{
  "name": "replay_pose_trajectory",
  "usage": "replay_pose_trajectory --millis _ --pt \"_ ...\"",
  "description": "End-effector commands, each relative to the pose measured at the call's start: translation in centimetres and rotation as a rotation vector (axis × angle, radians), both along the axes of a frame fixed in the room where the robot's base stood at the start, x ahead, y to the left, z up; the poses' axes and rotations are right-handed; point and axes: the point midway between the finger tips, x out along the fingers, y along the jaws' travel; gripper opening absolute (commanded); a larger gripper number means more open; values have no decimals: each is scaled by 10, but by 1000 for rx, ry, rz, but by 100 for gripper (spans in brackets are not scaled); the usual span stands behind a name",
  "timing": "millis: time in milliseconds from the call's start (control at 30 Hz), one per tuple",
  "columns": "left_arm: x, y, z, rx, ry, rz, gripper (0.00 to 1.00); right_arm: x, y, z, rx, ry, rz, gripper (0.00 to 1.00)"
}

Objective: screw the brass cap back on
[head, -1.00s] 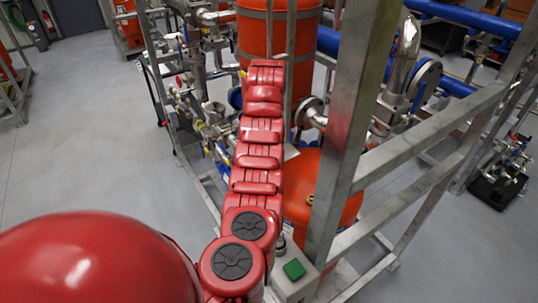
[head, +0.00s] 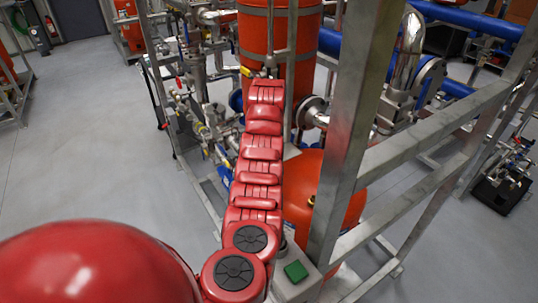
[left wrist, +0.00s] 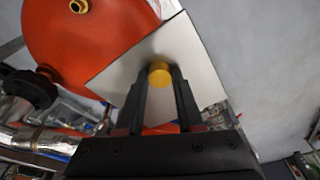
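In the left wrist view my left gripper (left wrist: 161,80) has its two dark fingers on either side of the yellow brass cap (left wrist: 160,73). I see no clear gap between the fingertips and the cap, but cannot tell whether they are clamped on it. A pale square plate (left wrist: 202,62) lies behind the cap; whether they touch is unclear. A brass neck (left wrist: 79,6) sticks out of the orange vessel (left wrist: 70,45); the neck also shows in the head view (head: 311,200). In the head view the red arm hides the left gripper. My right gripper is not in view.
Galvanised frame posts (head: 350,130) and rails stand close to the right of the arm. A grey box with a green button (head: 295,271) sits low at the frame. Pipes and valves (head: 205,120) crowd the left side. Open grey floor (head: 90,140) lies further left.

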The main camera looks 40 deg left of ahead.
Motion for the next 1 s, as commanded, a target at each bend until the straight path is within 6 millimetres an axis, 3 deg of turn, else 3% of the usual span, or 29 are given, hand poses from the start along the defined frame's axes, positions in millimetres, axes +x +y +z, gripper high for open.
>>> replay_pose_trajectory --millis 33,100,1000 --pt "0 0 0 0 0 0 15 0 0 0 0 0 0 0" --pt "0 0 0 0 0 0 4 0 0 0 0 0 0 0" --pt "0 0 41 0 0 -1 4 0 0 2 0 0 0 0"
